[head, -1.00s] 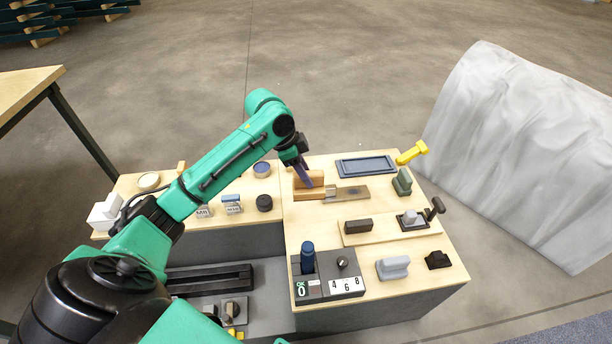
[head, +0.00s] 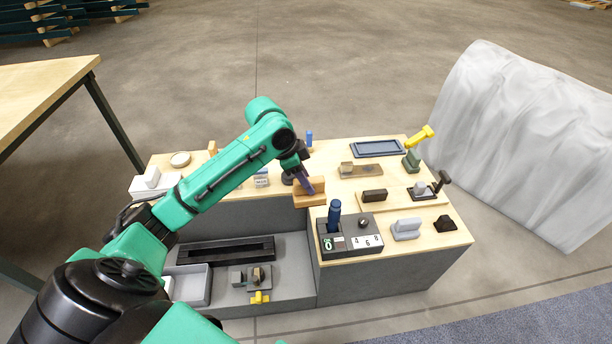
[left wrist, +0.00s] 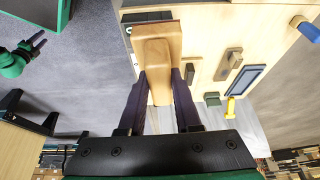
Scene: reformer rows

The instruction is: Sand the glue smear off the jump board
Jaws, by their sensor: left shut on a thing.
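My left gripper (head: 306,181) is shut on a light-brown wooden block (head: 311,198), at the inner corner of the bench. The block also shows between the dark fingers in the left wrist view (left wrist: 157,62). A flat tan-grey board (head: 367,171) with a darker patch and a small block at its left end lies behind and to the right, apart from the held block. I cannot tell for sure whether this is the jump board or its patch the glue smear. A green part with dark prongs in the left wrist view looks like my right gripper (left wrist: 38,42); its opening is unclear.
A blue tray (head: 377,148), a green stand with a yellow handle (head: 412,160), a dark brown block (head: 374,196) and a grey block (head: 406,229) stand on the bench. A number box with a blue knob (head: 335,215) is at its front. A draped white form (head: 525,150) stands right.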

